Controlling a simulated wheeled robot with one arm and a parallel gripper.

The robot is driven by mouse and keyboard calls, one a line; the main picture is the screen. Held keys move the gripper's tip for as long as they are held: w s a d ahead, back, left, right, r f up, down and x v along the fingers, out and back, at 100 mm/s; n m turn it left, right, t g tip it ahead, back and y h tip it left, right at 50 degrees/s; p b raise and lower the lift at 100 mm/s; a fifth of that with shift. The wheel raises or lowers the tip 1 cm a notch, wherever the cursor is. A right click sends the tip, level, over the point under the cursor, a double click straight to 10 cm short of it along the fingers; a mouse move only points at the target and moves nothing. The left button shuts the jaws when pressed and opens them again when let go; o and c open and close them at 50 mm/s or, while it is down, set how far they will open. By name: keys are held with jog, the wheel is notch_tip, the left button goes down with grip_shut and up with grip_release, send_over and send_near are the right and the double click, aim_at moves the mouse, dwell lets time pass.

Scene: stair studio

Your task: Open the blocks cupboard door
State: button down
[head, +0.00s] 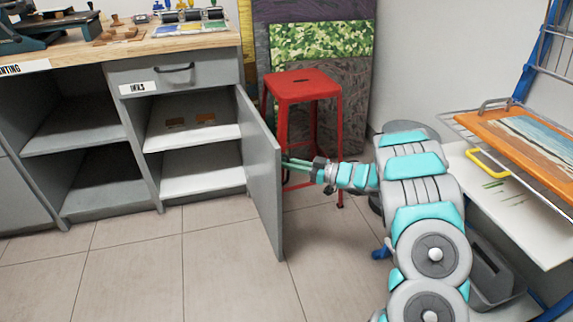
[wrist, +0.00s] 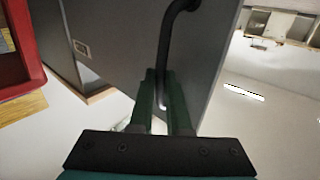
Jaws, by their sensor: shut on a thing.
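The grey cupboard door (head: 262,175) stands swung well out from the cabinet, hinged on its right side. Its open compartment shows two pale shelves (head: 200,183) with a few small brown items on the upper one. My gripper (head: 286,163) is at the door's outer face, on the right, in the head view. In the wrist view my gripper (wrist: 167,82) has its green fingers closed around the black bar handle (wrist: 164,48) on the grey door panel (wrist: 120,40). I see no readable "blocks" label.
A red stool (head: 303,90) stands just behind the door and my forearm. A drying rack (head: 465,128) with an orange-framed picture is at the right. A drawer labelled INKS (head: 172,72) sits above the compartment. The tiled floor (head: 185,260) before the cabinet is clear.

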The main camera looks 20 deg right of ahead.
jog(key=c, duration=0.9)
grip_release()
jog(key=b+v, duration=0.1)
jog(key=v, duration=0.6)
jog(key=shift+s+d, duration=0.25)
jog(key=shift+d, duration=0.05)
jog(key=shift+w, duration=0.1)
